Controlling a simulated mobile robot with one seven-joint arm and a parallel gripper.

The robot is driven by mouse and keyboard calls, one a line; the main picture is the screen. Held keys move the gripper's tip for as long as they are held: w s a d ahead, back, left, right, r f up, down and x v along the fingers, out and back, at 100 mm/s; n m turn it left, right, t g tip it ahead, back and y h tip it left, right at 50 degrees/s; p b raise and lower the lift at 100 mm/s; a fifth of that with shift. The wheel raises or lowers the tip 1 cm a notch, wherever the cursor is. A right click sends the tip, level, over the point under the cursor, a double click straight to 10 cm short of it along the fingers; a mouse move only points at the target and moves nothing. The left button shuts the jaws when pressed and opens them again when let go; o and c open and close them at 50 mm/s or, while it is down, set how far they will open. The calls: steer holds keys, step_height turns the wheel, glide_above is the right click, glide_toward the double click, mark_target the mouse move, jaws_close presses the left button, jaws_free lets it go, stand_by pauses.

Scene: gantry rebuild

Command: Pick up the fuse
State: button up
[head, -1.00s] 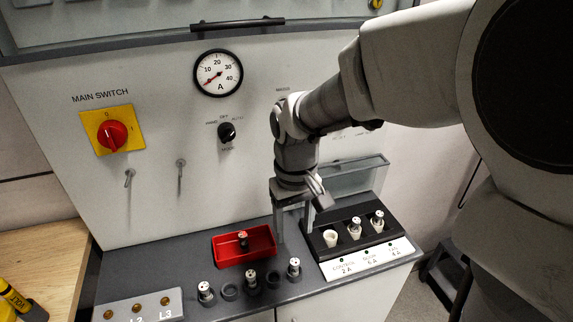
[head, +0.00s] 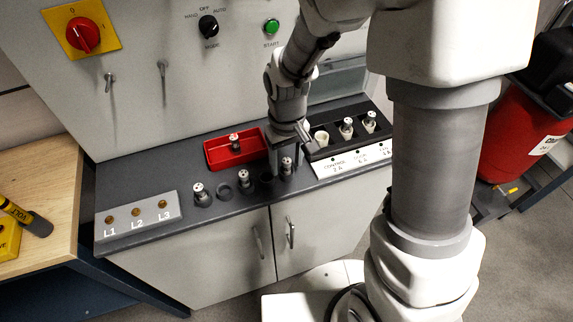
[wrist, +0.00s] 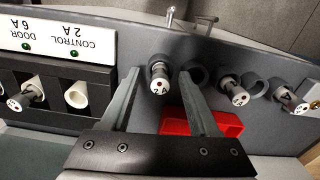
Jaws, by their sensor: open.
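A fuse (wrist: 158,84) marked "2 A" stands at one end of the holder row in the wrist view, between my fingers in the picture. In the head view the right-end fuse (head: 286,166) of the row stands beside my fingers. My gripper (wrist: 160,78) is open, one finger on each side of the marked fuse, with visible gaps. It points down over the row in the head view (head: 286,158). I cannot tell how far above the fuse the fingertips are. Another fuse (head: 234,141) is in the red tray (head: 212,158).
A black rack (head: 358,108) with an empty white holder (head: 322,138) and two fuses stands right of my gripper. The row's left part has more fuses (head: 200,193) and an empty holder (head: 224,191). The L1-L3 panel (head: 137,215) is at left. The cabinet wall rises behind.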

jaws_close()
steer(key=shift+r, duration=0.15)
stand_by(0.4)
